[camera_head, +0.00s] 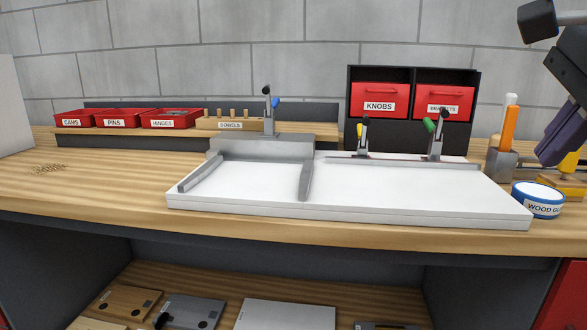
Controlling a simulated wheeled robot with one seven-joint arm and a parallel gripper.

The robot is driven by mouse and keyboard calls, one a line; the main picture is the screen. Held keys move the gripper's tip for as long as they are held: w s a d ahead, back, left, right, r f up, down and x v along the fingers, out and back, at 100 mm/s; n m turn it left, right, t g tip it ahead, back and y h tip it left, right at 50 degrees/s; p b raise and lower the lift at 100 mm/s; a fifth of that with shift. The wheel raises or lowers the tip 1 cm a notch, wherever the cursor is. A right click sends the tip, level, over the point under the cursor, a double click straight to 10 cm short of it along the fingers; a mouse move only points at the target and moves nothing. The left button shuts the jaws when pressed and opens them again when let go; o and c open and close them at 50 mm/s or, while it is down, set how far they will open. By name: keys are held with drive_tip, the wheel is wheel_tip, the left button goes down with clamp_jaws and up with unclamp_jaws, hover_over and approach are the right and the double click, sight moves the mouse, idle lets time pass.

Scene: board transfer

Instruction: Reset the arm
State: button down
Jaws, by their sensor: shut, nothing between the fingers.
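My gripper (546,155) hangs at the right edge of the picture, partly cut off by the frame. Its dark body shows above, and its purple-grey end points down and left. It is shut and I see nothing held in it. It appears in front of the wall and the right end of the bench, near the pencil cup and the glue tub. I cannot tell whether it touches anything. The white board fixture (420,195) with grey rails and upright toggle clamps lies on the wooden bench (90,185), left of my gripper.
A wood glue tub (541,206), a pencil cup (498,164) and a yellow tool (562,187) crowd the bench's right end. Red bins (122,118), a dowel block (228,125) and a drawer cabinet (402,72) stand behind. Boards (285,314) lie on the lower shelf.

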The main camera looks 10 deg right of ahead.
drive_tip(key=a+f+n, duration=0.5)
drive_tip(key=f+n, duration=0.1)
drive_tip(key=f, duration=0.5)
drive_tip(key=a+f+n, duration=0.5)
drive_tip(key=f+n, duration=0.2)
drive_tip(key=f, duration=0.5)
drive_tip(key=w+a+f+n+y, duration=0.1)
drive_tip(key=a+f+n, duration=0.4)
drive_tip(key=f, duration=0.7)
drive_tip(key=shift+n, duration=0.9)
drive_tip(key=shift+w+a, duration=0.1)
